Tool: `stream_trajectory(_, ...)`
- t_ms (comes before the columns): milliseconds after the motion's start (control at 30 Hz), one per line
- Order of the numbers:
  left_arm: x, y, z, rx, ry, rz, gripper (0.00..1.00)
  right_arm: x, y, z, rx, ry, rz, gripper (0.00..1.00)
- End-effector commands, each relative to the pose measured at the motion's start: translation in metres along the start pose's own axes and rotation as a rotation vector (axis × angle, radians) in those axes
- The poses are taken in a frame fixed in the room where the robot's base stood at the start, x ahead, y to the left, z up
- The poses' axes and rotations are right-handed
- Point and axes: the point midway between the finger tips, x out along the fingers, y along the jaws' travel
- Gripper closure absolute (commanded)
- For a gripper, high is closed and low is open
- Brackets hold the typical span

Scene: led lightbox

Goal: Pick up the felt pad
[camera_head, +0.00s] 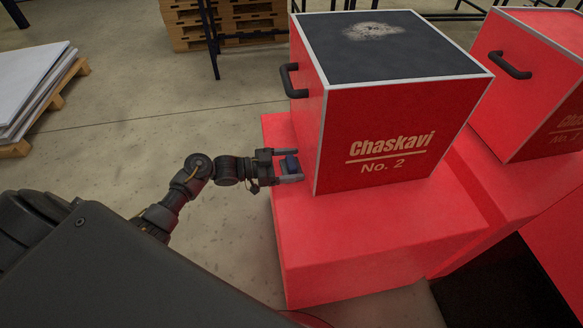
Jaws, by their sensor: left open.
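A small dark blue block, which looks like the felt pad (291,164), sits on the red plinth beside the left side of the box marked "Chaskavi No. 2". My left gripper (287,166) reaches in from the left. Its two grey fingers are open, one on the far side and one on the near side of the pad. The pad lies between them; I cannot tell whether either finger touches it. My right gripper is not in view.
The red box (400,135) has a dark top with a pale dusty patch (372,31) and a black side handle (291,80). Its plinth (370,245) has bare room in front. A second red box (530,80) stands at right.

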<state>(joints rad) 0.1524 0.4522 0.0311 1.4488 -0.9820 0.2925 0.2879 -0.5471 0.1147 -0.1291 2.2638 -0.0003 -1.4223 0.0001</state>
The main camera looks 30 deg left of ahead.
Motion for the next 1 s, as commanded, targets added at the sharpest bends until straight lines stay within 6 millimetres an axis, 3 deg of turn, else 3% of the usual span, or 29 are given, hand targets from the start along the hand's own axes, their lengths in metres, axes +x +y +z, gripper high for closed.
stream_trajectory(167,0.0,0.0,0.0,0.0,-0.001,0.0,0.19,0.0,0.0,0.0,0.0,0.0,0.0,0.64)
stream_trajectory(567,0.0,0.0,0.0,0.001,0.0,0.0,0.68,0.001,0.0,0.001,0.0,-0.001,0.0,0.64)
stream_trajectory(833,-0.001,0.0,-0.002,0.001,0.0,0.0,0.68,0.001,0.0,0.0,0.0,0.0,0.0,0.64)
stream_trajectory(1000,-0.005,0.0,-0.013,0.003,0.0,0.002,0.68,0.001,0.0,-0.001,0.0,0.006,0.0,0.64)
